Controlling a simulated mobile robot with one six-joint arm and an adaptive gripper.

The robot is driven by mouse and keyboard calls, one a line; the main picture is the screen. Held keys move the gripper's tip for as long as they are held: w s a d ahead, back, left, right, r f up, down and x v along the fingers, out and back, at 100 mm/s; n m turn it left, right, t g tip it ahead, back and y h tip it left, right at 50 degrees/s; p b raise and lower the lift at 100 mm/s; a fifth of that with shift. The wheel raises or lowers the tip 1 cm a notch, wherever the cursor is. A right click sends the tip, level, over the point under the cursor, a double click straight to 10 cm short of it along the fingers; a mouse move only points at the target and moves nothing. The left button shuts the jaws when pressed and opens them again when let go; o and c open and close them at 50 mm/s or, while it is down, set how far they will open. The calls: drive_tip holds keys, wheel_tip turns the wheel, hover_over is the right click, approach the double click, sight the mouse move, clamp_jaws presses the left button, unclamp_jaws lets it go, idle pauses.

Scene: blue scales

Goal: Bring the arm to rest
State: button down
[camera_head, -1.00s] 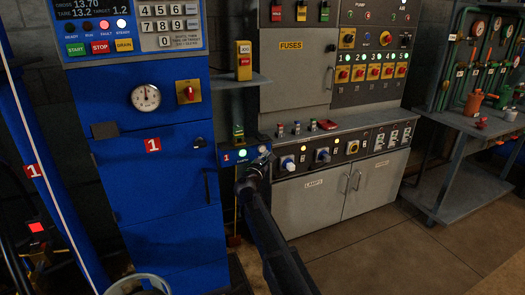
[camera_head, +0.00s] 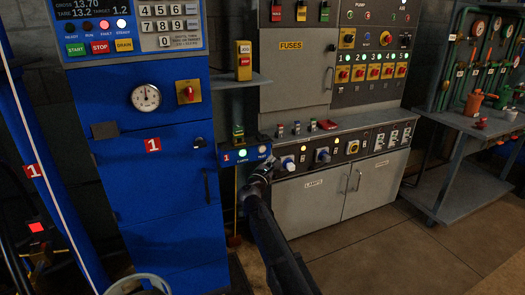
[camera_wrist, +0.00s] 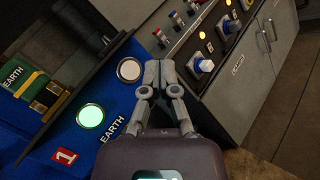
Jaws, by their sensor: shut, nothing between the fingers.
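My gripper (camera_wrist: 159,75) is shut and empty in the wrist view, its fingertips together. In that view it is in front of the gap between a blue EARTH panel and the grey cabinet's control strip; I cannot tell whether it touches either. The blue panel (camera_head: 229,156) carries a lit green lamp (camera_wrist: 90,115) and an unlit white lamp (camera_wrist: 129,69). In the head view my arm (camera_head: 270,235) reaches up from the bottom, and its end (camera_head: 262,170) is just below that panel. The fingertips are hard to make out there.
A tall blue cabinet (camera_head: 165,225) with a gauge stands at left. A grey cabinet (camera_head: 310,210) with knobs and switches stands to the right of my arm. A yellow-green EARTH piece (camera_wrist: 38,90) sits by the blue panel. A metal bench (camera_head: 465,125) stands far right. Floor is clear at lower right.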

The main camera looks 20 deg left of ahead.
idle(0.4)
drive_tip(key=s+d+f+m+g+h, duration=0.25)
drive_tip(key=d+f+m, duration=0.2)
drive_tip(key=d, duration=0.65)
drive_tip(key=s+d+f+m+g+h, duration=0.2)
drive_tip(key=d+f+m+g, duration=0.3)
drive_tip(key=d, duration=0.6)
drive_tip(key=s+d+f+m+g+h, duration=0.25)
drive_tip(key=d+m, duration=0.45)
drive_tip(key=d, duration=0.4)
drive_tip(key=s+d+f+m+g+y, duration=0.4)
drive_tip(key=s+d+f+m+g, duration=0.15)
drive_tip(key=s, duration=0.45)
drive_tip(key=s+d+f+m+g+y, duration=0.4)
drive_tip(key=s+d+m, duration=0.15)
drive_tip(key=s, duration=0.45)
wheel_tip(320, 180, up, 23)
drive_tip(key=p, duration=2.2)
drive_tip(key=shift+a+f, duration=0.15)
drive_tip(key=shift+a, duration=0.05)
